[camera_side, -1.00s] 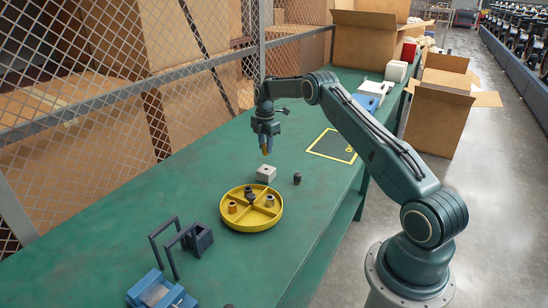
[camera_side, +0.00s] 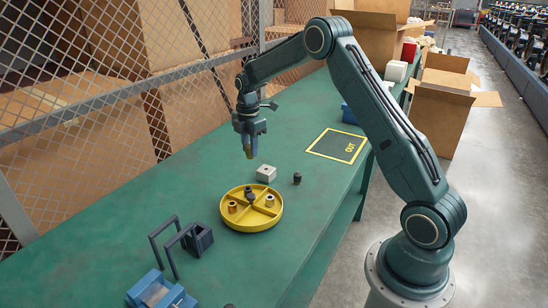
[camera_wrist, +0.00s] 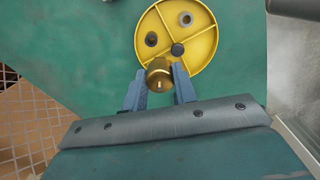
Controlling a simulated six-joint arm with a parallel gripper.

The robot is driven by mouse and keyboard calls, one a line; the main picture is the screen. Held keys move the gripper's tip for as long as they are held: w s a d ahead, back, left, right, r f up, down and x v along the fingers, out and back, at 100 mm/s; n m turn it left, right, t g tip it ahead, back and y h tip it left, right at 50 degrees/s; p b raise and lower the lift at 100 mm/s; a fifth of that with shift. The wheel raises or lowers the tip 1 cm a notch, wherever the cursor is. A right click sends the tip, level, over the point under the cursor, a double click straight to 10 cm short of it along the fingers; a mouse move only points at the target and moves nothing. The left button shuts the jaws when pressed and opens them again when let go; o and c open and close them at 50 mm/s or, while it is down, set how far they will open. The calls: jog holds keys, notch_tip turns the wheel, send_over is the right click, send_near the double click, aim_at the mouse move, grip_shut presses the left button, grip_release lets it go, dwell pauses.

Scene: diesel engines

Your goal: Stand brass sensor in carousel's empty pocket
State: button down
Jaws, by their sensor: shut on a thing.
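My gripper (camera_side: 249,146) is shut on the brass sensor (camera_side: 250,154) and holds it in the air above the bench, beyond the carousel. In the wrist view the brass sensor (camera_wrist: 159,78) sits between the two blue fingers, in front of the carousel's near edge. The yellow carousel (camera_side: 251,226) lies flat on the green bench, divided by crossing walls around a dark central knob (camera_side: 249,193). In the wrist view, one carousel pocket holds a dark-holed part (camera_wrist: 151,39) and another a grey ring-like part (camera_wrist: 186,19). The sensor partly hides a near pocket.
A pale block (camera_side: 266,173) and a small dark part (camera_side: 297,178) stand just beyond the carousel. A dark holder (camera_side: 200,239) with upright handles and a blue fixture (camera_side: 160,292) stand to the left. A yellow-framed OUT mat (camera_side: 337,146) lies right. Mesh fencing runs behind the bench.

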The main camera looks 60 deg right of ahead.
notch_tip(320, 180, up, 3)
send_over(255, 221)
jog(key=shift+s, duration=0.1)
notch_tip(255, 221, down, 20)
jog(key=shift+r, duration=0.1)
dwell(1.1)
jog(key=c, duration=1.5)
grip_release()
jog(key=shift+f, duration=0.2)
jog(key=shift+c, duration=0.2)
jog(key=shift+o, duration=0.8)
